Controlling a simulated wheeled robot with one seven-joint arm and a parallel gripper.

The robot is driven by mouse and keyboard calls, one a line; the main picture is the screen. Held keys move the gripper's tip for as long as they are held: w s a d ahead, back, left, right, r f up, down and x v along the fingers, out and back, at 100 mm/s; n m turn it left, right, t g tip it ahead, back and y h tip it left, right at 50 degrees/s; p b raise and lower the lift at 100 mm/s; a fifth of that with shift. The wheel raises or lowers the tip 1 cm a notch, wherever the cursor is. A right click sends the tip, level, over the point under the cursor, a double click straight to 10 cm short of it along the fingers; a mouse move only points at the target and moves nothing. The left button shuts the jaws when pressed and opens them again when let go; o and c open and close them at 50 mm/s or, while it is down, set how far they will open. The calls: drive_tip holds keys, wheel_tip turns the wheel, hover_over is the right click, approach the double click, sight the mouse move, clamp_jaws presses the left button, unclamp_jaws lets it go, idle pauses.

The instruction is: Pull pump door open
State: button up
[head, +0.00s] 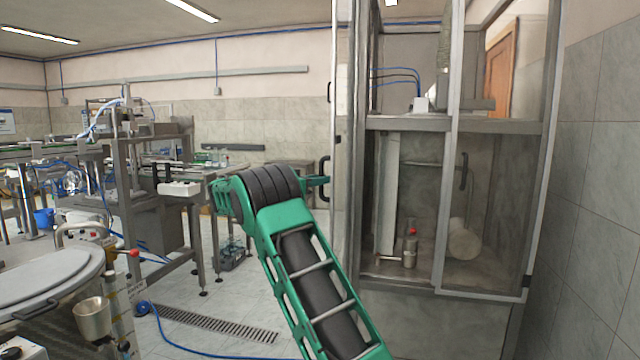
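A tall metal-framed cabinet (455,210) with clear panels stands at the right. A valve with a red knob (411,240) and a pale rounded body (464,241) show inside it. One black handle (464,171) is on the front panel. Another black handle (324,165) stands out from the cabinet's left side. The panels look closed. My green arm reaches up from the bottom, and my gripper (319,187) points right at the left-side handle, overlapping its lower part. I cannot tell whether it touches the handle. The fingers are small and partly hidden, so their opening is unclear.
A machine frame with a conveyor (180,165) stands at the left. A round lidded vessel (45,280) and a metal cup (92,319) are at the lower left. A blue hose (190,344) and a drain grate (215,324) lie on the floor. A tiled wall (600,200) closes the right side.

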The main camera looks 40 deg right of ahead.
drive_tip(key=shift+o, duration=0.2)
drive_tip(key=shift+a, duration=0.15)
drive_tip(key=a, duration=1)
drive_tip(key=shift+w+a, duration=0.15)
drive_tip(key=shift+a, duration=0.15)
drive_tip(key=shift+d+f, duration=0.1)
